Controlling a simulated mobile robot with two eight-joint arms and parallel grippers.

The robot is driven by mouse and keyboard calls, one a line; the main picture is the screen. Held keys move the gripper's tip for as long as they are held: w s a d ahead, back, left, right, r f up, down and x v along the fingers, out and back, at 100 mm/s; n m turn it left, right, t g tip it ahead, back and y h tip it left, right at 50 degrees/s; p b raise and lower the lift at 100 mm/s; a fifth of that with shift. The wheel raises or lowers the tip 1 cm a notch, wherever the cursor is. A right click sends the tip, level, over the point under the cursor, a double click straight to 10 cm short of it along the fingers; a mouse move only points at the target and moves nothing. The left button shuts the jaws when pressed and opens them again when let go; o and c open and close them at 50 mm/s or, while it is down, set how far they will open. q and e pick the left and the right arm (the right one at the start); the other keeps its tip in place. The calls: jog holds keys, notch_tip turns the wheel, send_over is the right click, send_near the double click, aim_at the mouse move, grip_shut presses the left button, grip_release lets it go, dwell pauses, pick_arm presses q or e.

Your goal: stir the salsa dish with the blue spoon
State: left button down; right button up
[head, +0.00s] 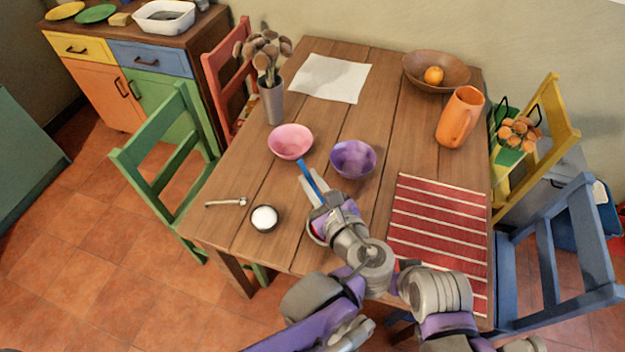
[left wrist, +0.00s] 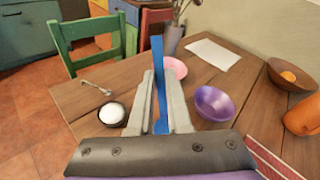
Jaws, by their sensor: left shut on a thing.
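My left gripper (head: 318,190) is shut on the blue spoon (head: 309,176), a narrow blue strip between its fingers. In the left wrist view the spoon (left wrist: 157,65) stands up from between the two grey fingers (left wrist: 155,105). Its far end shows beside the front rim of the pink bowl (head: 291,141); I cannot tell whether they touch. A purple bowl (head: 353,158) is just right of the spoon. A small dark dish (head: 264,218) with white contents is left of the gripper. I cannot tell which one is the salsa dish.
A small pale utensil (head: 226,202) lies near the table's left edge. A grey vase (head: 272,101), white paper (head: 331,77), wooden bowl (head: 410,66) and orange jug (head: 460,117) stand or lie farther back. A red striped mat (head: 438,222) covers the right front. Chairs surround the table.

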pick_arm(q)
jog(key=a+f+n+g+h+p, duration=0.5)
jog(key=a+n+g, duration=0.3)
jog(key=n+g, duration=0.3)
jog(key=shift+f+n+g+h+p, duration=0.25)
jog(key=shift+n+g+h+p, duration=0.25)
jog(key=shift+g+p, duration=0.65)
pick_arm(e)
notch_tip(320, 180, up, 8)
jog(key=w, duration=0.2)
jog(key=shift+w+r+t, duration=0.15)
jog(key=shift+r+t, duration=0.05)
jog(key=shift+t, duration=0.1)
pick_arm(q)
jog(key=shift+f+g+b, duration=0.1)
jog(key=shift+g+b, duration=0.15)
jog(key=shift+b, duration=0.1)
pick_arm(e)
jog(key=shift+d+f, duration=0.1)
